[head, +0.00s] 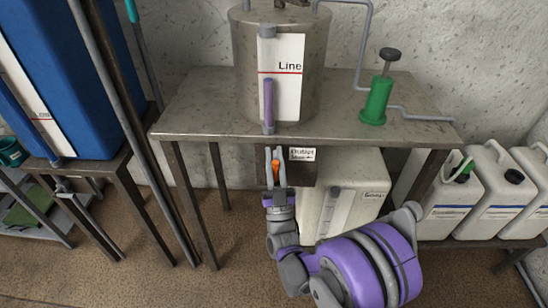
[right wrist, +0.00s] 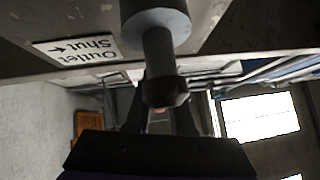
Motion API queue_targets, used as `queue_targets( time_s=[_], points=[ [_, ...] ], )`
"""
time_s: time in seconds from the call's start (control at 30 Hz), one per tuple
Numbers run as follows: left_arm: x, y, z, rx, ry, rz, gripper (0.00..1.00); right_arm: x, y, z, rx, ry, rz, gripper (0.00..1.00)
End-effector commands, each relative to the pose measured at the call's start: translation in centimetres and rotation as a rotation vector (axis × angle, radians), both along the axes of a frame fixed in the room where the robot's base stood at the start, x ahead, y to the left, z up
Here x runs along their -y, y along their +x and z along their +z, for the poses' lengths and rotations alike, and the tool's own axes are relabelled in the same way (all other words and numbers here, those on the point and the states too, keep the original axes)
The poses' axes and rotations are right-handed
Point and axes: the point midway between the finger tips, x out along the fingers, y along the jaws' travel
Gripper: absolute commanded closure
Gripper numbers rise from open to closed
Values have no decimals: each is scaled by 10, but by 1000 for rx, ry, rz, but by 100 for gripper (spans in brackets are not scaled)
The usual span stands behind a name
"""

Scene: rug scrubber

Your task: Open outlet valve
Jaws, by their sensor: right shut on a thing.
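The outlet valve's orange handle (head: 276,167) hangs below the table edge, under the steel tank. My right gripper (head: 274,152) reaches up from below with its fingers on either side of the handle, shut on it. In the right wrist view, a grey pipe with a dark end (right wrist: 165,85) comes down between the dark fingers, and only a small orange bit (right wrist: 160,109) shows; the rest of the handle is hidden. A white sign reading "Outlet Shut" with an arrow (head: 302,154) is beside the valve and appears upside down in the right wrist view (right wrist: 78,48). My left gripper is not in view.
The steel tank (head: 245,60) with a purple sight tube (head: 268,100) stands on the metal table (head: 200,110). A green pump (head: 376,100) is to its right. A white container (head: 345,195) is under the table, close to my right arm. White jugs (head: 490,195) stand right.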

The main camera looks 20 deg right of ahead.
Motion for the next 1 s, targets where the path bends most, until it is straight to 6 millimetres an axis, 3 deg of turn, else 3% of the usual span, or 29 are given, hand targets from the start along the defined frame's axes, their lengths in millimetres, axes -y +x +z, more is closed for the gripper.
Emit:
queue_targets(
  time_s=[0.03, 0.07, 0.2, 0.57, 1.0],
  points=[
    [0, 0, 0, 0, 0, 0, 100, 1, 0, 0, 2, 3, 0, 100],
    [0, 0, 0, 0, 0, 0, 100, 1, 0, 0, 2, 3, 0, 75],
    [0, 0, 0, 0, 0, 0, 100, 1, 0, 0, 1, 1, 0, 50],
    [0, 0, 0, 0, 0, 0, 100, 0, -2, -2, 1, 0, 0, 49],
    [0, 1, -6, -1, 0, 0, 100, -13, -53, -56, 1, 0, 1, 49]
  ],
)
